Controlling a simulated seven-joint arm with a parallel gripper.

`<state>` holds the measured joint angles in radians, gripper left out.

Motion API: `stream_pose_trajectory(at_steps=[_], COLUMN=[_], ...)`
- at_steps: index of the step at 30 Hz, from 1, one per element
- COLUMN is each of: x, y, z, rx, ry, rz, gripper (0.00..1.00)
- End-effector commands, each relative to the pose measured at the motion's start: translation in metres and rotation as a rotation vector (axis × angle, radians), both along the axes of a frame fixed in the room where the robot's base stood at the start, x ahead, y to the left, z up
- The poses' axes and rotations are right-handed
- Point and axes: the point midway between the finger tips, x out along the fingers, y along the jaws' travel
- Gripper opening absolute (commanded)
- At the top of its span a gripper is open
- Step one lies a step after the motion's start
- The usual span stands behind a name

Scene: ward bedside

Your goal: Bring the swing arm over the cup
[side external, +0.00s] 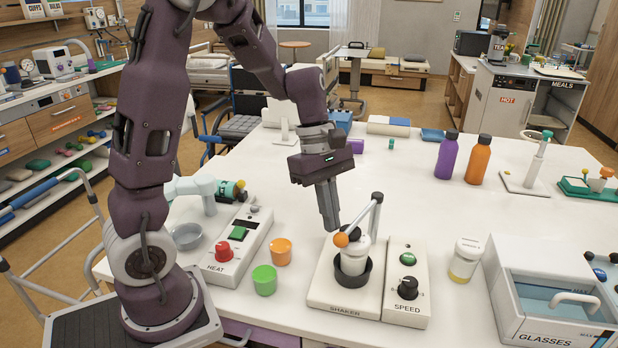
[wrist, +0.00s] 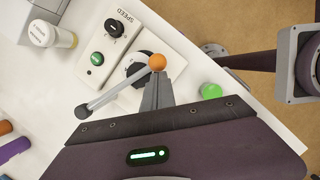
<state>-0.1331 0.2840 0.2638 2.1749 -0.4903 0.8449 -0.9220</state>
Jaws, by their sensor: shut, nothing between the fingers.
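The swing arm (side external: 362,218) is a grey rod on a post at the back of the shaker base (side external: 325,287), with an orange ball (side external: 341,240) at its free end. The black cup (side external: 353,277) stands on the shaker and holds a white-lidded jar (side external: 354,256). In the wrist view the rod (wrist: 115,90) slants across the near side of the dark cup (wrist: 136,68), with the orange ball (wrist: 157,62) at the cup's edge. My gripper (side external: 333,228) is shut and empty, its fingertips (wrist: 158,80) right beside the ball. Whether they touch it is unclear.
The SPEED box (side external: 405,290) with a green button and black knob stands right of the shaker. Green (side external: 264,280) and orange (side external: 281,252) cups and the HEAT box (side external: 234,247) are on the left. A lidded jar (side external: 465,261) and the GLASSES bin (side external: 545,290) are at right.

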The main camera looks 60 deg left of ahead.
Motion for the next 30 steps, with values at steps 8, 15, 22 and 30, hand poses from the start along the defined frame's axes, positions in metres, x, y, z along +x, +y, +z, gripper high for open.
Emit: stream_pose_trajectory(at_steps=[8,15,22,30], x=[0.004,0.005,0.005,0.003], y=[-0.013,-0.017,-0.017,-0.003], z=[0.000,0.000,0.000,0.003], rx=[0.000,0.000,-0.001,0.000], ry=[0.000,0.000,0.000,-0.001], rz=[-0.004,-0.006,-0.007,-0.003], gripper=[0.00,0.00,0.00,0.00])
